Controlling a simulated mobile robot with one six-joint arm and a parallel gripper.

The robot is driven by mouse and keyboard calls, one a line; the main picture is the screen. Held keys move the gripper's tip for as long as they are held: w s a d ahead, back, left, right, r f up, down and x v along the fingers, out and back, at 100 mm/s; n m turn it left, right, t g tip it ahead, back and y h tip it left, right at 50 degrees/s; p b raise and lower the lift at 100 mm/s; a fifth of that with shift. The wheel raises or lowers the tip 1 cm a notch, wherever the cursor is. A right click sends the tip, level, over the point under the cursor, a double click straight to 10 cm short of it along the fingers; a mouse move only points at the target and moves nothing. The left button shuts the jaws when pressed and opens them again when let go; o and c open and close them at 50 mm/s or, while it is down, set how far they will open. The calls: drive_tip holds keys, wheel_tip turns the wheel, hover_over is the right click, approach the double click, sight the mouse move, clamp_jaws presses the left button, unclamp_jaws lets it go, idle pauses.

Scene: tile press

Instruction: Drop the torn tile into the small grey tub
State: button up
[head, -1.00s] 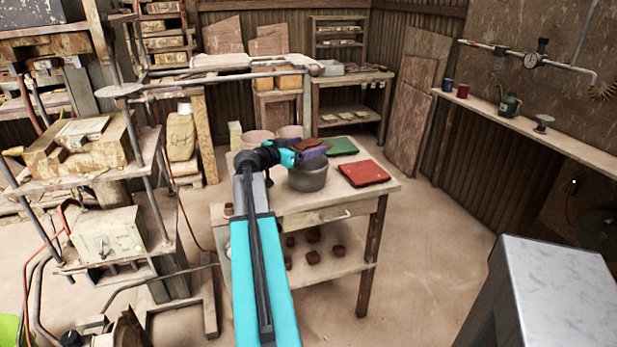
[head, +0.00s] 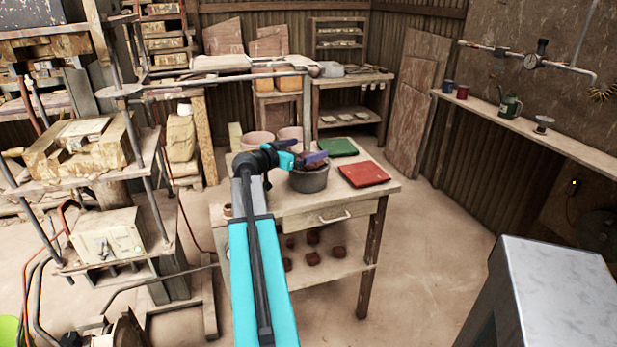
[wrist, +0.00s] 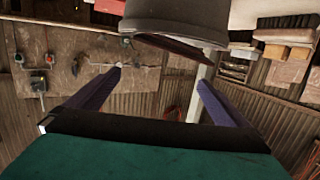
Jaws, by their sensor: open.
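The small grey tub (head: 310,182) stands on the wooden table, below and just beyond my gripper (head: 306,161). The torn tile (head: 312,166), reddish brown, is at the tub's mouth, partly hidden by the rim and my fingers. In the wrist view, which looks inverted, the tub (wrist: 176,22) is at the top and the tile's dark edge (wrist: 182,50) juts past its rim. My gripper (wrist: 160,78) has its two purple fingers spread apart, with nothing between them. I cannot tell whether the tile is resting or still falling.
On the table (head: 290,203), a red tray (head: 364,174) lies right of the tub and a green one (head: 338,147) behind it. Two pinkish pots (head: 257,140) stand at the back left. Several brown pieces (head: 312,258) lie on the lower shelf.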

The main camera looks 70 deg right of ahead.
drive_tip(key=b+v, duration=0.2)
drive_tip(key=v, duration=1.1)
drive_tip(key=shift+a, duration=0.1)
idle(0.5)
